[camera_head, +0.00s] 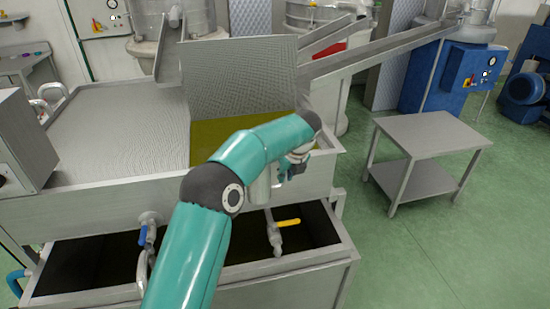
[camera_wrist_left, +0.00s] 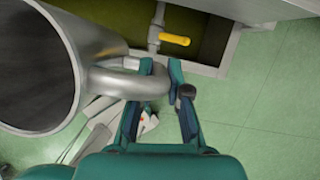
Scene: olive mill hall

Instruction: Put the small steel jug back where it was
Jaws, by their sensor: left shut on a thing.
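The small steel jug (camera_wrist_left: 102,45) fills the left of the left wrist view, its dark open mouth facing the camera. My left gripper (camera_wrist_left: 160,76) is shut on the jug's loop handle, beside its body. In the head view my left arm reaches in front of the steel tank, and its gripper (camera_head: 296,168) is partly hidden by the wrist. A grey piece of the jug (camera_head: 261,188) shows below the forearm; the rest is hidden. The jug is held in the air. My right gripper does not show.
The steel tank (camera_head: 100,212) with yellow-green oil (camera_head: 225,138) lies behind the arm. An open lower trough has a yellow-handled valve (camera_head: 287,223) and a blue-handled valve (camera_head: 148,234). A bare steel table (camera_head: 430,132) stands right, with clear green floor around it.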

